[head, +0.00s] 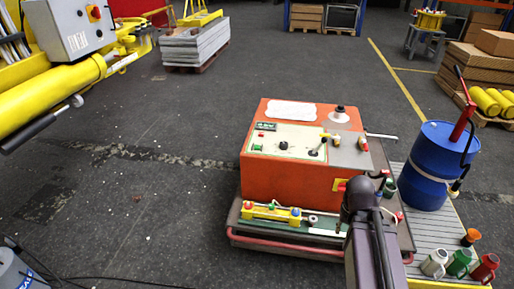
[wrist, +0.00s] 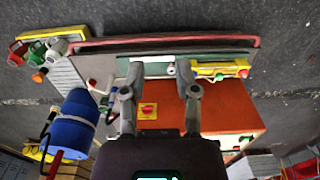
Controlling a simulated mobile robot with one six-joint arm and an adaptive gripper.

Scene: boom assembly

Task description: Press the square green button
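A small green button (head: 257,147), apparently square, sits at the near left corner of the pale panel on top of the orange cabinet (head: 290,176). A red control is just behind it. The orange cabinet also shows in the wrist view (wrist: 225,108), with part of its panel at the lower right; the button is too small to make out there. My gripper (wrist: 160,72) is open and empty, its two fingers spread apart. In the head view my arm stands in front of the cabinet's right side, right of the button and clear of it; its fingers are not clear there.
The panel also holds a black knob (head: 284,146) and a lever. A red-framed cart (head: 290,245) with a yellow part (head: 270,211) is in front. A blue drum (head: 425,170) and several cups stand right. A yellow machine (head: 55,95) is left. Floor between is clear.

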